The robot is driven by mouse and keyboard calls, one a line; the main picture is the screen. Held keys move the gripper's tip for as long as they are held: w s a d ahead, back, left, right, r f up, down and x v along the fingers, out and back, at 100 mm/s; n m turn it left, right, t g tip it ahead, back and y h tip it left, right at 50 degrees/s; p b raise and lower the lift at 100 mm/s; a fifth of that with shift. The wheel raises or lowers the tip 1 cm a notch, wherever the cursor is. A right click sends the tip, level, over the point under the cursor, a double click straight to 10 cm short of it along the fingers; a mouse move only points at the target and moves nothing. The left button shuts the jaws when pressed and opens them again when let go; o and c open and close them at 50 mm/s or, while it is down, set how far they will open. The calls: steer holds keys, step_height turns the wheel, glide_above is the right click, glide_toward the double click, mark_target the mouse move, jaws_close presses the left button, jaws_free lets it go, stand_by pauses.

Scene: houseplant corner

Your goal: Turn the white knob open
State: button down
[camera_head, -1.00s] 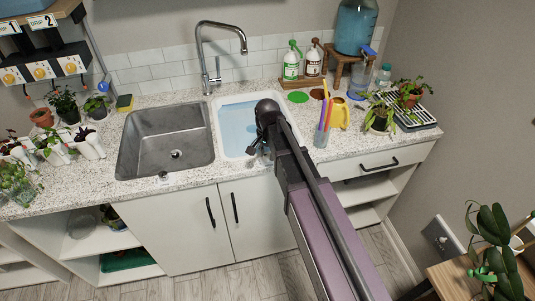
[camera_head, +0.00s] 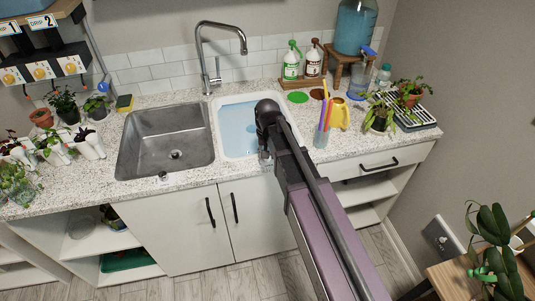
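My arm reaches from the lower right to the right-hand sink basin. My gripper (camera_head: 264,156) points down at the basin's front right corner, mostly hidden behind my wrist. I cannot tell whether its fingers are open or shut, or whether they touch anything. A small pale knob-like piece (camera_head: 163,177) sits on the counter's front edge, before the steel basin; it is too small to tell if it is the white knob. I cannot make out any knob at my gripper.
The steel basin (camera_head: 142,150) is empty; the white-rimmed basin (camera_head: 234,99) holds bluish water. A tall faucet (camera_head: 205,70) stands behind them. A yellow cup (camera_head: 340,116) and a holder with sticks (camera_head: 322,135) stand right of my wrist. Potted plants line the left counter.

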steer(key=n, duration=0.6)
steer(key=shift+n, duration=0.3)
steer(key=n, duration=0.5)
steer(key=shift+n, duration=0.3)
steer(key=shift+c, duration=1.5)
jaws_free()
steer(key=shift+m, duration=0.5)
